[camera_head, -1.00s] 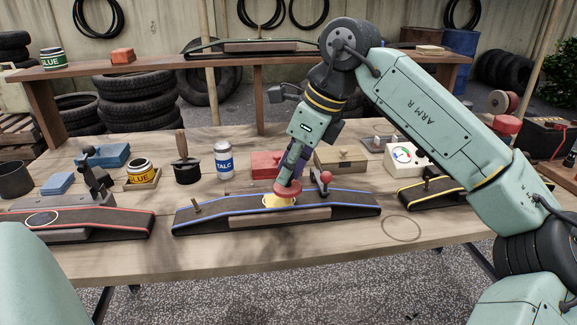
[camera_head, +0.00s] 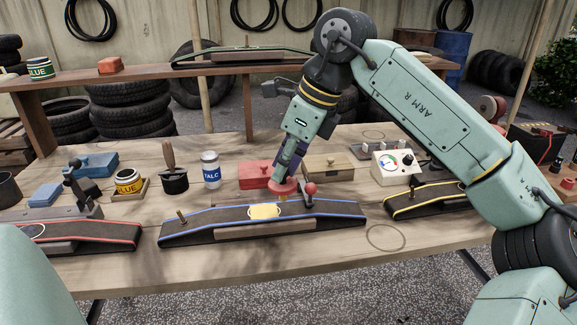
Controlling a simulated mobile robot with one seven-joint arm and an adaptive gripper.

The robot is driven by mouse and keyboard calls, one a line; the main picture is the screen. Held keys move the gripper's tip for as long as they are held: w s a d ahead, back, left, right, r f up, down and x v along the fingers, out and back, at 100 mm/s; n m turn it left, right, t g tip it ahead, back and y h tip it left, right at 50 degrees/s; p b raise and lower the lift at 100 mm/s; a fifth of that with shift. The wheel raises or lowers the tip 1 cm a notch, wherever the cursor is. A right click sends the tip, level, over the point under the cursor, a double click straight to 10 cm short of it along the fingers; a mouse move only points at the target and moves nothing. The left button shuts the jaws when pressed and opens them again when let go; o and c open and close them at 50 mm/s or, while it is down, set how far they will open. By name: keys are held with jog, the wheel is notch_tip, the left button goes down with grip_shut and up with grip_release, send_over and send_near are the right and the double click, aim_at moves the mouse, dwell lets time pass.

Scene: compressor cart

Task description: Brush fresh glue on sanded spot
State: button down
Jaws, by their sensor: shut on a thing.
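My gripper (camera_head: 288,170) is shut on a red, round-headed tool (camera_head: 283,187). The tool's underside is partly hidden, and I cannot tell whether it touches the belt. It is just behind and right of a yellow spot (camera_head: 264,211) inside a pale ring on the blue-edged dark belt (camera_head: 215,222). I cannot tell whether the yellow is glue or bare sanded surface. An open glue tin (camera_head: 129,182) with a yellow label stands on the left of the bench. Beside it, a brown handle (camera_head: 168,153) sticks up from a black pot (camera_head: 174,182).
A lever with a red knob (camera_head: 310,188) stands close right of the tool. A talc bottle (camera_head: 211,170), a red box (camera_head: 255,175) and a wooden box (camera_head: 330,167) stand behind the belt. Red-edged (camera_head: 95,233) and yellow-edged (camera_head: 425,201) belts flank it. The bench's front right is clear.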

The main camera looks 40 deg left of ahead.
jog(key=shift+w+r+p, duration=0.1)
jog(key=shift+r+p, duration=1.55)
jog(key=shift+r, duration=0.75)
